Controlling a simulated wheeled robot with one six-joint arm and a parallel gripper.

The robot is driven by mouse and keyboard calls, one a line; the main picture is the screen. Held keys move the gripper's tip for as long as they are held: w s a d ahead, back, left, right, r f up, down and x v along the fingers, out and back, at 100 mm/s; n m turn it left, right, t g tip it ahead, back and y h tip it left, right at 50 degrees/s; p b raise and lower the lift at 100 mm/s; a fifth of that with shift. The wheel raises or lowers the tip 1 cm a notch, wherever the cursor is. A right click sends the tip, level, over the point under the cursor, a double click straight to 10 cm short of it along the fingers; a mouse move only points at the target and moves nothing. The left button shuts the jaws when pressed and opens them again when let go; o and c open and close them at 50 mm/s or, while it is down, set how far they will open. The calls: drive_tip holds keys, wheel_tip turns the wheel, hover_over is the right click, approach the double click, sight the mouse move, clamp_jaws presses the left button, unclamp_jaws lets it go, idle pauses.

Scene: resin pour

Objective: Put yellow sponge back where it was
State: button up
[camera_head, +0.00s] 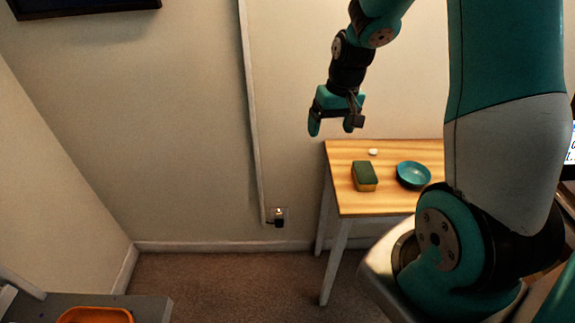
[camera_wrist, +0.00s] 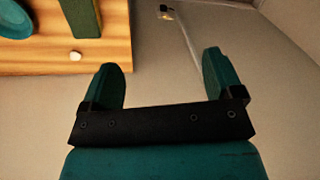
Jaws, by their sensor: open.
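The sponge (camera_head: 364,176) lies on the wooden table, with a green top and a yellow lower side. It is left of a teal bowl (camera_head: 413,175) and apart from it. My gripper (camera_head: 331,130) is open and empty, raised above and to the left of the table's back left corner. In the wrist view my gripper (camera_wrist: 168,75) shows its two fingers wide apart with nothing between them.
The wooden table (camera_head: 345,203) also holds a small white round object (camera_head: 373,152) near its back edge. An orange tray (camera_head: 95,316) sits on a grey surface (camera_head: 152,307) at the lower left. A wall outlet with a plug (camera_head: 279,217) is left of the table. Carpet between is clear.

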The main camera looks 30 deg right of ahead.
drive_tip(key=s+a+r+n+y, duration=0.1)
drive_tip(key=s+a+r+n, duration=0.2)
drive_tip(key=a, duration=0.5)
drive_tip(key=s+a+r+n+y, duration=0.1)
drive_tip(key=s+a+r+n, duration=0.1)
drive_tip(key=a+r, duration=0.45)
drive_tip(key=s+a+r+n, duration=0.2)
drive_tip(key=s+a, duration=0.3)
drive_tip(key=s, duration=0.1)
drive_tip(key=s+a+r+n+g+y, duration=0.1)
drive_tip(key=s+a+r+n, duration=0.1)
drive_tip(key=s+a, duration=0.4)
drive_tip(key=shift+s+n, duration=0.5)
drive_tip(key=shift+s, duration=0.3)
drive_tip(key=shift+r, duration=0.1)
